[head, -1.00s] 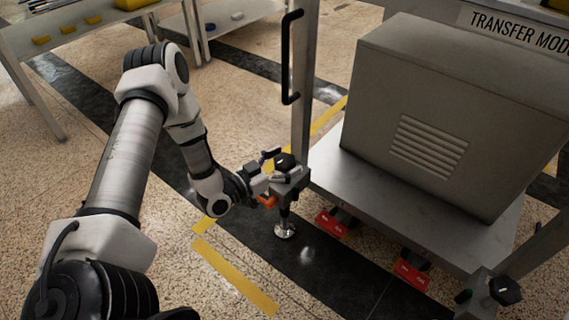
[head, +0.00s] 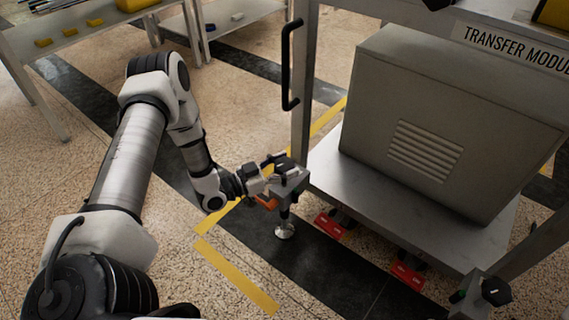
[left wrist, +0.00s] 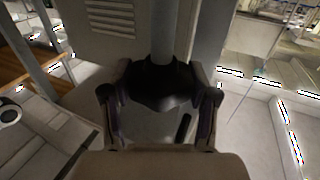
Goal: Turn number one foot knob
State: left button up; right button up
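The foot knob (left wrist: 160,88) is a dark, lobed knob around the base of a grey post in the left wrist view. My left gripper (left wrist: 160,103) has one finger on each side of it, and both appear to touch its rim. In the head view my left gripper (head: 277,173) is at the grey corner bracket (head: 291,183) low on the cart's near-left post, largely hiding the knob. A round metal foot (head: 284,231) stands on the floor below. No number is readable on the knob. My right gripper is in neither view.
The transfer module cart carries a grey vented box (head: 440,130) on its lower shelf (head: 400,220). Red pedal-like parts (head: 330,226) sit beneath. Another black knob (head: 497,290) is at the near-right corner. A table (head: 70,40) stands at back left. Floor to the left is open.

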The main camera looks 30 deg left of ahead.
pick_arm(q)
jog(key=shift+o, duration=0.8)
jog(key=v, duration=1.2)
